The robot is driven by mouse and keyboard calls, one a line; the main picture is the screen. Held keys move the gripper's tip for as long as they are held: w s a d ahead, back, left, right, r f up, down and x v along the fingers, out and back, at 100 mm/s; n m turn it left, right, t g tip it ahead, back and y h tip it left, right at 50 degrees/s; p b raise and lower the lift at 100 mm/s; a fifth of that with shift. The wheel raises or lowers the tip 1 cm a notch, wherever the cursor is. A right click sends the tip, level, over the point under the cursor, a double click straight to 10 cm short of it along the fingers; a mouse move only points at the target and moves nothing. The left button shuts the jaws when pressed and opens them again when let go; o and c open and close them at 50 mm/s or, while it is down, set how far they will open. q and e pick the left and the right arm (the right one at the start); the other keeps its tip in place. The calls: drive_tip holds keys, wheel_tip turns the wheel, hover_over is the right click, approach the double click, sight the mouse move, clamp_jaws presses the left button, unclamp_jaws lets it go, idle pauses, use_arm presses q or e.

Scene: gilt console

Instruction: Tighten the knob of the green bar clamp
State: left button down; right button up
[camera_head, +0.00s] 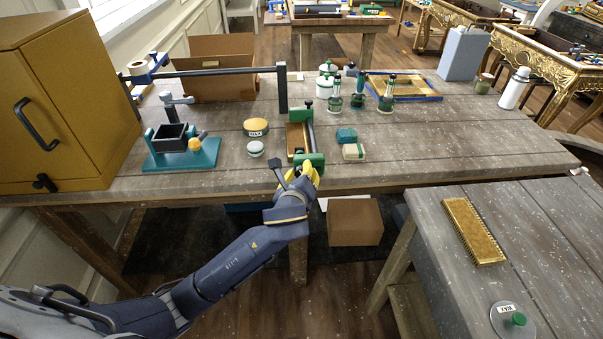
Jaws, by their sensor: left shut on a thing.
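The green bar clamp (311,134) lies on the near edge of the wooden workbench, its dark bar running away from me. Its green jaws stand around a wooden frame piece (295,138) with a gold-brown face. My left gripper (301,174) is at the clamp's near end, just off the bench edge, and is shut on what appears to be the clamp's knob. The knob itself is mostly hidden by the gripper, and yellow shows around the fingers. My right gripper is not in view.
A teal-based vise (182,155) and a yellow cabinet (60,100) stand left. A yellow-topped tin (256,127), a small jar (255,149), teal and tan blocks (347,135) and green-capped bottles (358,98) surround the clamp. A side table (540,230) is at right.

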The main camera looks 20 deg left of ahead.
use_arm(q)
drive_tip(key=m, duration=0.1)
drive_tip(key=m+g+y, duration=0.1)
drive_tip(key=shift+s+d+f+m, duration=0.1)
drive_tip(key=shift+d+f+m, duration=0.1)
drive_tip(key=shift+d+m, duration=0.15)
drive_tip(key=shift+f+m+g+y, duration=0.1)
drive_tip(key=shift+m+g+y, duration=0.3)
drive_tip(key=shift+m+y, duration=0.75)
drive_tip(key=m+y, duration=0.1)
drive_tip(key=m, duration=0.1)
drive_tip(key=shift+m+g, duration=0.3)
drive_tip(key=shift+a+m+y, duration=0.15)
drive_tip(key=shift+m+y, duration=0.9)
drive_tip(key=shift+m, duration=0.25)
